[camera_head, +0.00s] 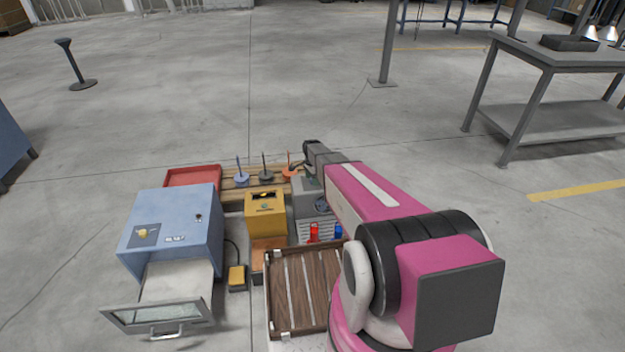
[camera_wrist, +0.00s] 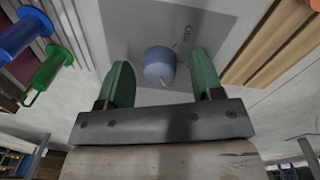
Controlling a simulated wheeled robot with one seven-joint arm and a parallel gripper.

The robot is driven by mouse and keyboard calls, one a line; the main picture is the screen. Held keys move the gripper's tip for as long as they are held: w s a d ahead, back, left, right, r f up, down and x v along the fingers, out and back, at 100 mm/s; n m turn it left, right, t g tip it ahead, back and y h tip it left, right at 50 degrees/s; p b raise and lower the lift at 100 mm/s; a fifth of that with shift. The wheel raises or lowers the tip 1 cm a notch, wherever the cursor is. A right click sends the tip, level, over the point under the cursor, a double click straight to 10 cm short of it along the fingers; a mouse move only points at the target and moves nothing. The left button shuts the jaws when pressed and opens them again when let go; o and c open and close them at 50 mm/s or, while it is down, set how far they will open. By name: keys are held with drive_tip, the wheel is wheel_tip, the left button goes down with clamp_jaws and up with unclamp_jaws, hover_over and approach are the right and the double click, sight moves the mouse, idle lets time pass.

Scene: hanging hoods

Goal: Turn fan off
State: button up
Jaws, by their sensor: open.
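A round blue-grey knob (camera_wrist: 160,66) with a pale pointer mark sits on a grey panel (camera_wrist: 135,28) in the wrist view. My gripper (camera_wrist: 161,64) is open, with a green finger on each side of the knob. I cannot tell whether the fingers touch it. In the head view, a grey box (camera_head: 305,207) with a dark round fan-like opening stands below my gripper (camera_head: 308,180). The knob is hidden there by my arm. I cannot tell whether the fan is spinning.
A yellow box (camera_head: 265,213) and a blue cabinet (camera_head: 170,228) with an open door stand left of the grey box. Coloured pegs (camera_head: 265,172) stand behind. A slatted wooden tray (camera_head: 300,290) lies in front. Blue (camera_wrist: 25,35) and green (camera_wrist: 45,78) handles show in the wrist view.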

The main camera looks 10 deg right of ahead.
drive_tip(key=shift+f, duration=0.2)
drive_tip(key=c, duration=0.9)
